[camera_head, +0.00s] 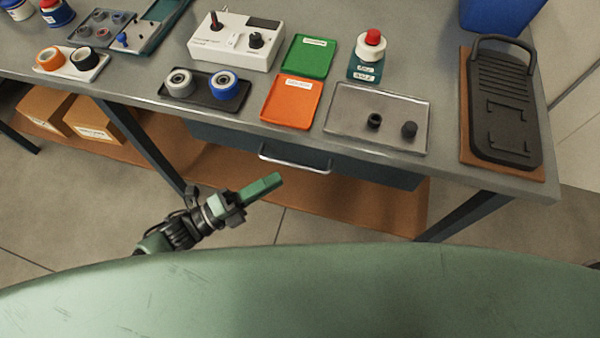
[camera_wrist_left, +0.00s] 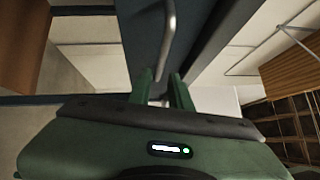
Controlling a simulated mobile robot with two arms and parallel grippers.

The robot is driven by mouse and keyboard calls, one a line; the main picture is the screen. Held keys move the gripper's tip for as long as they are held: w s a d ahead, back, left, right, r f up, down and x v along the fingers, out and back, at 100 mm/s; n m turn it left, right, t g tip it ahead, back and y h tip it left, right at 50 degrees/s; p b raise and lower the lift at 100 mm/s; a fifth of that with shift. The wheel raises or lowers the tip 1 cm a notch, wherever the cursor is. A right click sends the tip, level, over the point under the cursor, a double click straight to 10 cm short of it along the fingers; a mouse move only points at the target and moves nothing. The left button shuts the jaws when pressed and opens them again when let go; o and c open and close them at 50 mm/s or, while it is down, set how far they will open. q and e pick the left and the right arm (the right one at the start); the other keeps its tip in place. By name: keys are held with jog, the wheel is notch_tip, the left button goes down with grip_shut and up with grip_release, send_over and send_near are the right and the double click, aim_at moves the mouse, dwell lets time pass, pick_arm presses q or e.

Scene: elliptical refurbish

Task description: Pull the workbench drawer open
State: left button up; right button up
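The workbench drawer (camera_head: 222,137) has a dark blue-grey front under the bench top's front edge and looks shut. Its silver bar handle (camera_head: 295,164) sits mid-front. My left gripper (camera_head: 268,186) is in front of the drawer, below and left of the handle in the head view, apart from it. In the left wrist view the two green fingers (camera_wrist_left: 161,88) stand apart with nothing seen held between them. The handle (camera_wrist_left: 168,42) shows beyond their tips against the dark drawer front (camera_wrist_left: 138,30). My right gripper is not in view.
A bench leg (camera_head: 145,145) stands left of the drawer. Cardboard boxes (camera_head: 60,110) sit below.

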aim_at(299, 164)
pick_arm(q)
jog(key=p+x, duration=0.1)
jog(key=x, duration=0.6)
jog(key=shift+w+d+r, duration=0.1)
jog(key=shift+w+d, duration=0.15)
jog(key=shift+d, duration=0.05)
grip_shut()
jog(key=shift+a, duration=0.1)
dwell(1.0)
